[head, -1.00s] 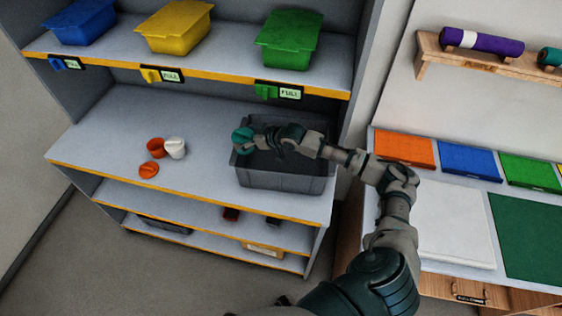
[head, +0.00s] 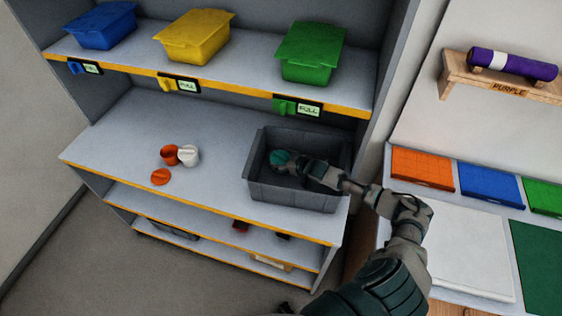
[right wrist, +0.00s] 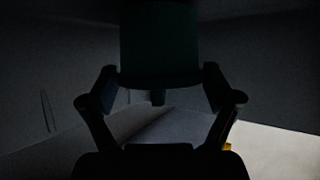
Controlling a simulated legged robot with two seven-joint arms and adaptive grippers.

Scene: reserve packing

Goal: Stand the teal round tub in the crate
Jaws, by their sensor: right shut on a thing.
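The teal round tub (head: 280,157) is inside the grey crate (head: 290,193), toward its left side. My right gripper (head: 288,161) is shut on the tub, reaching over from the right. In the right wrist view the tub (right wrist: 159,45) shows dark between the two fingers of my right gripper (right wrist: 160,80). The picture there is too dark to tell whether the tub touches the crate floor. My left gripper is not in view.
An orange cup (head: 169,155), a white cup (head: 189,155) and an orange lid (head: 160,177) sit left of the crate on the shelf. Blue, yellow and green (head: 310,55) bins stand on the shelf above. The shelf surface left of the cups is clear.

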